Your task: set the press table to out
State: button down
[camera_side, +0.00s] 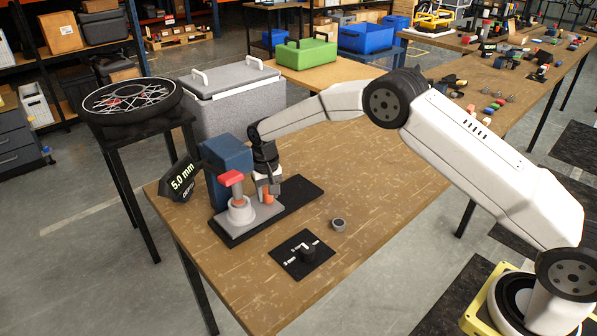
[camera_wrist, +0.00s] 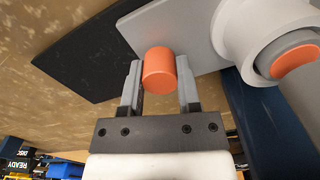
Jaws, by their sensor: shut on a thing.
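The press stands on a black base plate (camera_side: 305,190) on the wooden table, with a blue column (camera_side: 228,158) and a red-topped part over a grey cup (camera_side: 240,212). Its grey press table (camera_side: 268,213) is a flat plate carrying an orange knob (camera_side: 269,199). My gripper (camera_side: 268,187) reaches down beside the column and is shut on this knob. In the wrist view the orange knob (camera_wrist: 158,70) sits between my two fingers, with the grey plate (camera_wrist: 185,30) beyond it. The knob's underside is hidden.
A dark sign (camera_side: 181,183) reading "5.0 mm DEPTH" stands left of the column. A black marked pad (camera_side: 290,265) with a small dark piece and a grey ring (camera_side: 338,225) lie in front. A grey lidded case (camera_side: 230,100) stands behind. The table's front right is clear.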

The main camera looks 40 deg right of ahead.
dwell(0.3)
jog(key=d, duration=1.2)
jog(key=shift+d, duration=0.3)
jog(key=shift+c, duration=1.6)
grip_release()
jog(key=shift+d, duration=0.1)
jog(key=shift+r, duration=0.15)
notch_tip(320, 180, up, 8)
jog(key=shift+f, duration=0.2)
